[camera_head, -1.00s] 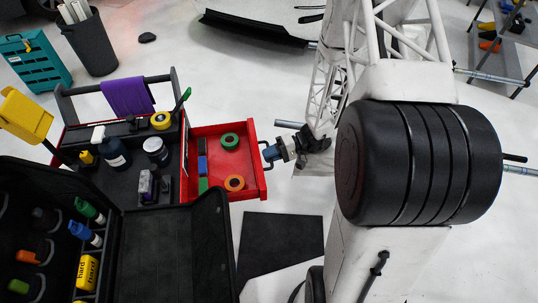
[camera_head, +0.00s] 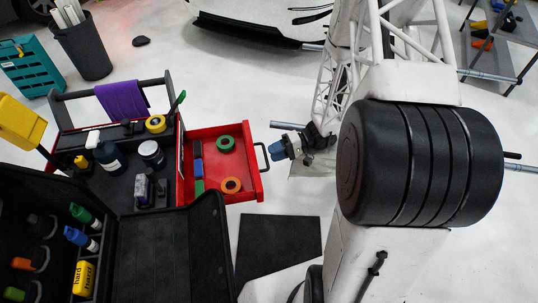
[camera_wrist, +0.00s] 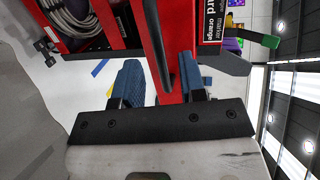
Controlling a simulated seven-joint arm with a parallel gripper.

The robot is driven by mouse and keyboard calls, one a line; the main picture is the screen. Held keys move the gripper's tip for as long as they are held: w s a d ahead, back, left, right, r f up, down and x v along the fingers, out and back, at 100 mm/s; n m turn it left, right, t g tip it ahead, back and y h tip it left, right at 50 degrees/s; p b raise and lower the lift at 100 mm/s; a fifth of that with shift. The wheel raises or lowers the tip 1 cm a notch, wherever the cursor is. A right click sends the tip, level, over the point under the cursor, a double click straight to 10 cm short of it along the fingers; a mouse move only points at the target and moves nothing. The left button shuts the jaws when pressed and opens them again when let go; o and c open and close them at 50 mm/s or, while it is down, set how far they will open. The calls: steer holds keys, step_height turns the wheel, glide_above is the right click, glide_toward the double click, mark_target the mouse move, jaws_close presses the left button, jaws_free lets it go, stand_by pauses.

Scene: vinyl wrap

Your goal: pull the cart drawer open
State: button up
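The red drawer (camera_head: 243,187) is pulled out from the right side of the cart (camera_head: 122,186), with its inside in view. Its black handle (camera_head: 263,156) stands out from the drawer front. My gripper (camera_head: 277,151) is just right of the handle, with a small gap between them. In the wrist view my gripper's two blue fingers (camera_wrist: 163,82) are spread apart. The black handle (camera_wrist: 156,45) shows ahead, lined up with the space between them, and the red drawer front (camera_wrist: 180,40) is behind it. Nothing is clamped.
The drawer holds a green tape roll (camera_head: 226,143), an orange roll (camera_head: 231,185) and small blocks. An open black case (camera_head: 180,250) is in front.

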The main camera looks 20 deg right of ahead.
steer(key=shift+v, duration=1.95)
steer(key=shift+r, duration=0.1)
steer(key=s+a+r+n+g+h, duration=0.1)
steer(key=s+a+r+h, duration=0.15)
steer(key=r, duration=0.55)
steer(key=s+a+r+g+h, duration=0.1)
steer(key=s+a+r+h, duration=0.15)
steer(key=r, duration=0.55)
steer(key=s+a+r+n+g+h, duration=0.1)
steer(key=s+a+r+h, duration=0.15)
steer(key=r, duration=0.55)
steer(key=s+r+m+t+h, duration=0.2)
steer(key=s+r+t+h, duration=0.3)
steer(key=s+r, duration=1.1)
steer(key=h, duration=0.3)
steer(key=shift+a+t, duration=0.3)
steer(key=shift+t, duration=0.1)
